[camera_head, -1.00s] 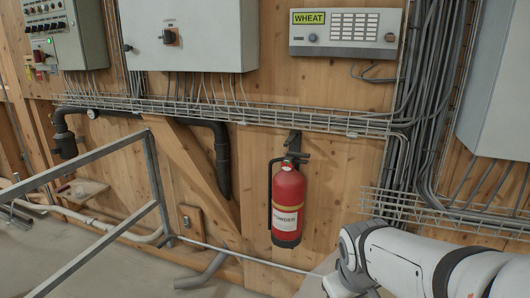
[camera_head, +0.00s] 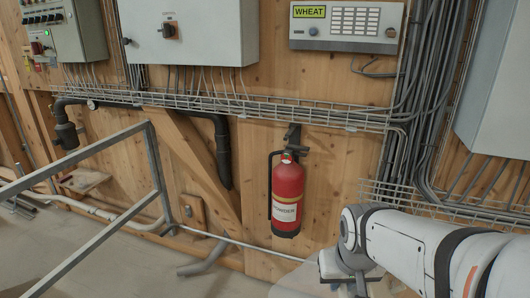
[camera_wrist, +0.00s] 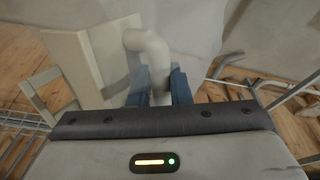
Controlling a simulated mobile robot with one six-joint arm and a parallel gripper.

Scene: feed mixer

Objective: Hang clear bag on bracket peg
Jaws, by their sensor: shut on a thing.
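My gripper shows in the wrist view as two blue fingers (camera_wrist: 160,86) with a pale bent piece between them. In the head view, its end is low at the right, right of the red fire extinguisher. A pale, see-through patch, which looks like the clear bag (camera_head: 290,284), spreads below and left of my wrist at the bottom edge. In the wrist view, greyish film (camera_wrist: 205,35) fills much of the area beyond the fingers. The exact grip point on the bag is unclear. I cannot make out the bracket peg in either view.
A red fire extinguisher (camera_head: 286,198) hangs on the wooden wall. A wire cable tray (camera_head: 260,110) runs above it, with more cables (camera_head: 404,160) at the right. A grey metal railing (camera_head: 156,175) stands at the left. A grey cabinet (camera_head: 498,100) is at the upper right.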

